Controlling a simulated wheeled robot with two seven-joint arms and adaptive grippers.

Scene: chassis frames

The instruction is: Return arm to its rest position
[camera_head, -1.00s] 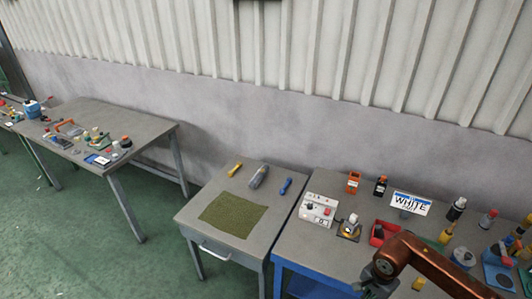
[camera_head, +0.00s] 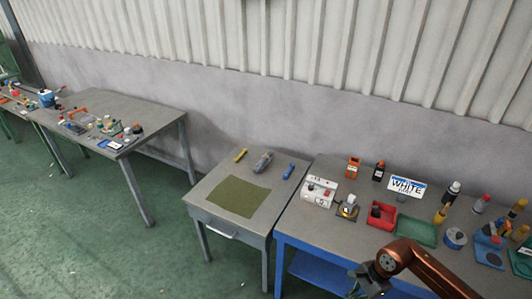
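My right arm (camera_head: 430,268), copper coloured, comes in from the lower right corner. Its bent joint is in front of the blue-legged workbench. My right gripper (camera_head: 364,287) is a small dark shape at the bottom edge, near the front of that workbench. It is partly cut off, and its fingers are too unclear to tell whether they are open or shut. I see nothing clearly held in it. My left arm and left gripper are not in view.
The workbench (camera_head: 330,228) holds a white control box (camera_head: 319,192), a red bin (camera_head: 381,216), a green tray (camera_head: 416,231), a "WHITE" sign (camera_head: 407,187) and several bottles. A smaller table (camera_head: 206,191) with a green mat (camera_head: 237,199) stands left. Green floor (camera_head: 90,240) is open at the lower left.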

